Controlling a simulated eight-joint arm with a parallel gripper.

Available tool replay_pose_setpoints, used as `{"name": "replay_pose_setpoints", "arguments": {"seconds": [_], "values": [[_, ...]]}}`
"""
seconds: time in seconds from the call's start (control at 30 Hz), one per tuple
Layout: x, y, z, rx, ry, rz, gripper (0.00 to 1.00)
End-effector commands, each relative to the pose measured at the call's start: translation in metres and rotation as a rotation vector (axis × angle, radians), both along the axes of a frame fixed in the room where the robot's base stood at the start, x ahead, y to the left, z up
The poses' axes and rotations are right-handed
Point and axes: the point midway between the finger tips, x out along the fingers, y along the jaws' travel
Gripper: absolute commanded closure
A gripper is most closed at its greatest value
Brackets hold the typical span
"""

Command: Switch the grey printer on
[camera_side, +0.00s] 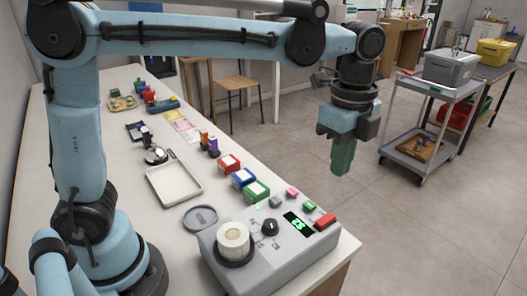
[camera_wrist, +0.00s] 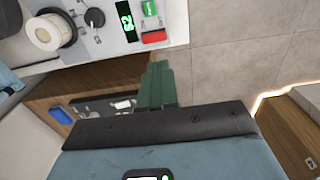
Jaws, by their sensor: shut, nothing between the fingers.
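The grey printer (camera_side: 275,262) sits at the near end of the white counter. Its top carries a white paper roll (camera_side: 234,240), a black knob (camera_side: 270,227), a lit green display (camera_side: 298,224) and a red switch (camera_side: 325,221). In the wrist view, part of the printer (camera_wrist: 97,40) shows at the top left, with the red switch (camera_wrist: 153,37) at its edge. My gripper (camera_side: 342,165) is shut and empty, pointing down, above and beyond the printer's right end. In the wrist view my green fingers (camera_wrist: 158,75) appear just below the red switch, apart from it.
A white tray (camera_side: 174,184), a grey round lid (camera_side: 200,219) and several coloured boxes lie farther along the counter. Open floor (camera_side: 400,230) lies to the right; a grey cart (camera_side: 425,105) stands beyond.

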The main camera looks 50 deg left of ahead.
Motion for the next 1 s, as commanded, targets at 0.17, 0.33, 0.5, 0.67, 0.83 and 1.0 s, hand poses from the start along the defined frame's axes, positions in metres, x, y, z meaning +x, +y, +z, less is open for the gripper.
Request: {"name": "replay_pose_setpoints", "arguments": {"seconds": [0.17, 0.33, 0.5, 0.67, 0.83, 1.0], "values": [[0.0, 0.0, -0.03, 0.0, 0.0, 0.0, 1.0], [0.0, 0.0, -0.057, 0.0, 0.0, 0.0, 1.0], [0.0, 0.0, -0.083, 0.0, 0.0, 0.0, 1.0], [0.0, 0.0, -0.099, 0.0, 0.0, 0.0, 1.0], [0.0, 0.0, -0.107, 0.0, 0.0, 0.0, 1.0], [0.0, 0.0, -0.109, 0.0, 0.0, 0.001, 1.0]]}}
